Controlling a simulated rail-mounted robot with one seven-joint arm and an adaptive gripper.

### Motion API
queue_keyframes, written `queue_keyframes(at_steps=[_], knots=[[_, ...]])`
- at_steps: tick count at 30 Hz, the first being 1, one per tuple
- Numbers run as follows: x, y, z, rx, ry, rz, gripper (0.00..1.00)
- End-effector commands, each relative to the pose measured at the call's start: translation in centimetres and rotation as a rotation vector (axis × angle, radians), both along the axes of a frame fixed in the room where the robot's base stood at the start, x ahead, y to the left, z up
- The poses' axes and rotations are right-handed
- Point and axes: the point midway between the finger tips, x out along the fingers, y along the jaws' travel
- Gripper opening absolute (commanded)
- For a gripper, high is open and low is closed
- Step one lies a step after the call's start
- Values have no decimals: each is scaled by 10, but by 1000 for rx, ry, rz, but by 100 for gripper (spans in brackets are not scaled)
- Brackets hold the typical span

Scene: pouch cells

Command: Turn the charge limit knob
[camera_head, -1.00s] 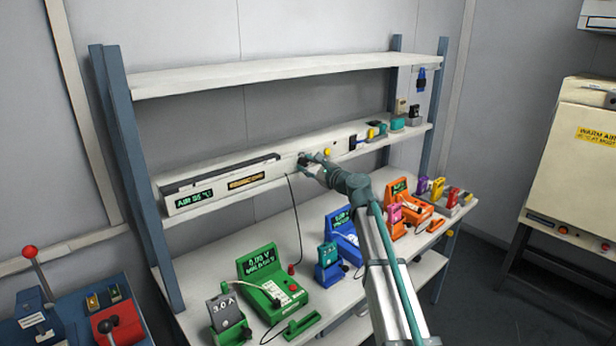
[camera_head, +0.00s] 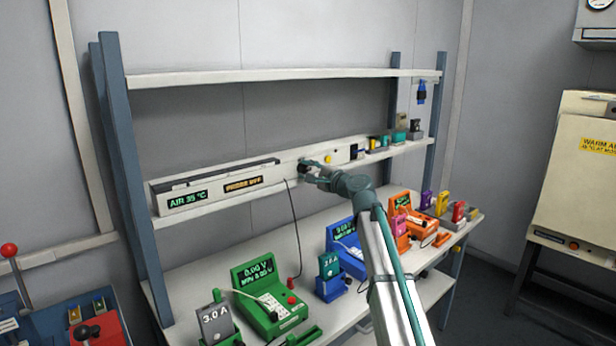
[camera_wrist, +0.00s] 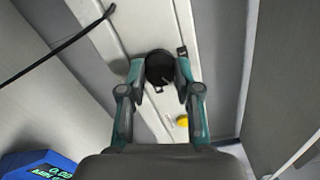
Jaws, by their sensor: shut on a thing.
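The charge limit knob appears as a round black knob (camera_wrist: 159,68) on the front of the long white panel (camera_wrist: 108,38) in the wrist view. My gripper (camera_wrist: 159,72) has its two teal fingers on either side of the knob and is shut on it. In the head view my gripper (camera_head: 308,168) reaches the panel right of its displays, and its fingers partly hide the knob. The knob's markings cannot be read.
A yellow button (camera_head: 328,159) sits right of the knob, and an "AIR 35 °C" display (camera_head: 188,198) is at the panel's left. A black cable (camera_head: 296,225) hangs nearby. Green (camera_head: 268,300), blue (camera_head: 345,240) and orange (camera_head: 420,221) units stand on the bench below.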

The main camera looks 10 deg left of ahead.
Motion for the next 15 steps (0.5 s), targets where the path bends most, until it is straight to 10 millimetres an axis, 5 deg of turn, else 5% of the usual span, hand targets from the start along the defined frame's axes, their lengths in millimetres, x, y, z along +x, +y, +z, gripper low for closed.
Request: queue_keyframes(at_steps=[12, 13, 15], knots=[[0, 0, 0, -6, -5, 0, 0], [0, 0, 0, -6, -5, 0, 34], [0, 0, 0, -6, -5, 0, 46]])
